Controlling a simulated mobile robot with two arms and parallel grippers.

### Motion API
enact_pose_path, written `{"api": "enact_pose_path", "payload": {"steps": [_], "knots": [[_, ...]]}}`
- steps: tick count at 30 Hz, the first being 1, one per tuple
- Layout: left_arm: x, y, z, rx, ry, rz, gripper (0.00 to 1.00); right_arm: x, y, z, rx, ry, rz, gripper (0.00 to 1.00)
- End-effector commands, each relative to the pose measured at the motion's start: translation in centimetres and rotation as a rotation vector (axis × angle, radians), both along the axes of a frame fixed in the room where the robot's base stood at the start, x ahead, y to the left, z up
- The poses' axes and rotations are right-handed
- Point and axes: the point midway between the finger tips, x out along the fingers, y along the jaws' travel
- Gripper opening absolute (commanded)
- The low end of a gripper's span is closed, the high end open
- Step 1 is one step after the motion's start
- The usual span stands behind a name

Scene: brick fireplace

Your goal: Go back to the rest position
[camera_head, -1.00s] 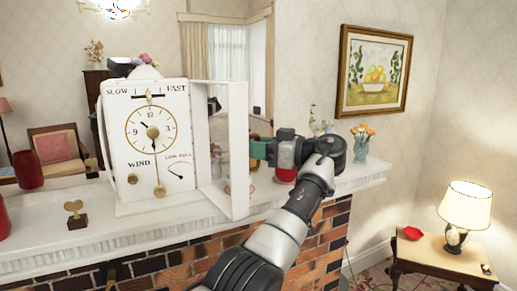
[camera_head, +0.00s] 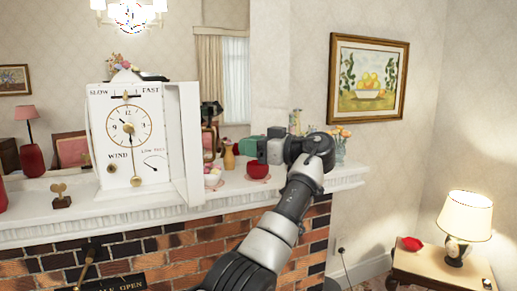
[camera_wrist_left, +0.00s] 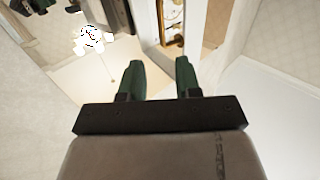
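My left gripper (camera_head: 246,146) reaches over the right part of the mantel, right of the white clock (camera_head: 130,135) and clear of its open side door (camera_head: 190,145). In the left wrist view its two green fingers (camera_wrist_left: 158,78) are apart with nothing between them, so it is open and empty. My left arm crosses the picture from the bottom to the mantel. My right gripper is in neither view.
A red bowl (camera_head: 258,171) and an orange-yellow vase (camera_head: 229,160) stand on the mantel (camera_head: 90,215) near the gripper. A glass flower vase (camera_head: 341,148) is right of my wrist. A wooden winding key (camera_head: 61,196) stands left of the clock. A lamp table (camera_head: 425,265) is at lower right.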

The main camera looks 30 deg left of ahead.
Motion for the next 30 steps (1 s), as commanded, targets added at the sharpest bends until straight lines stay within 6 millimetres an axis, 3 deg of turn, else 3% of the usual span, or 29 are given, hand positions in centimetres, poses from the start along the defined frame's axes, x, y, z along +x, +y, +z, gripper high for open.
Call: {"api": "enact_pose_path", "payload": {"steps": [14, 18, 20, 23, 27, 30], "knots": [[0.0, 0.1, 0.0, 0.000, 0.000, 0.001, 0.33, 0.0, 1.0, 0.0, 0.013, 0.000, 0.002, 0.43], [0.7, 0.2, -1.8, -0.003, 0.045, -0.024, 0.33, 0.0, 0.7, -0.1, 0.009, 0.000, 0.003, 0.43], [1.6, 0.3, -4.0, -0.010, 0.103, -0.059, 0.33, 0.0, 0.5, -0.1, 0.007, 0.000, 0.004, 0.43], [3.6, 0.5, -10.0, -0.029, 0.246, -0.149, 0.33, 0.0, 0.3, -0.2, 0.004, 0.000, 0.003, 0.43], [5.6, 0.6, -20.5, -0.075, 0.478, -0.308, 0.33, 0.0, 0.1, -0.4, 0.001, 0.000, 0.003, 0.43], [6.0, 0.4, -28.3, -0.115, 0.627, -0.421, 0.33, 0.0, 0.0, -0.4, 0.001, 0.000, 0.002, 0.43]]}}
